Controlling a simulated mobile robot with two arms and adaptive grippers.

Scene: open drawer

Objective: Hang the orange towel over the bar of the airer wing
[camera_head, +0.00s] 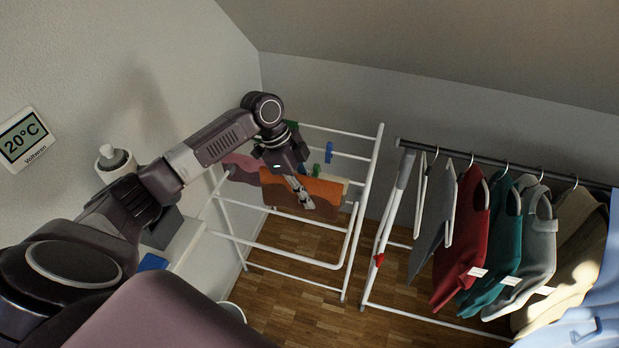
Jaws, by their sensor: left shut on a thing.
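The orange towel (326,186) is at the white airer (360,205), at the height of its upper bars, with a darker brown lower part hanging down. My left gripper (307,199) reaches down in front of the towel and is shut on it. The gripper covers part of the towel, and I cannot tell whether the cloth lies over a bar or only in front of it. My right gripper is not in view.
A mauve cloth (240,167) hangs left of the towel. A blue peg (329,152) sits on an airer bar. A clothes rail (470,155) with several garments stands at right. A white bottle (113,160) stands at left. Wooden floor (290,310) shows below.

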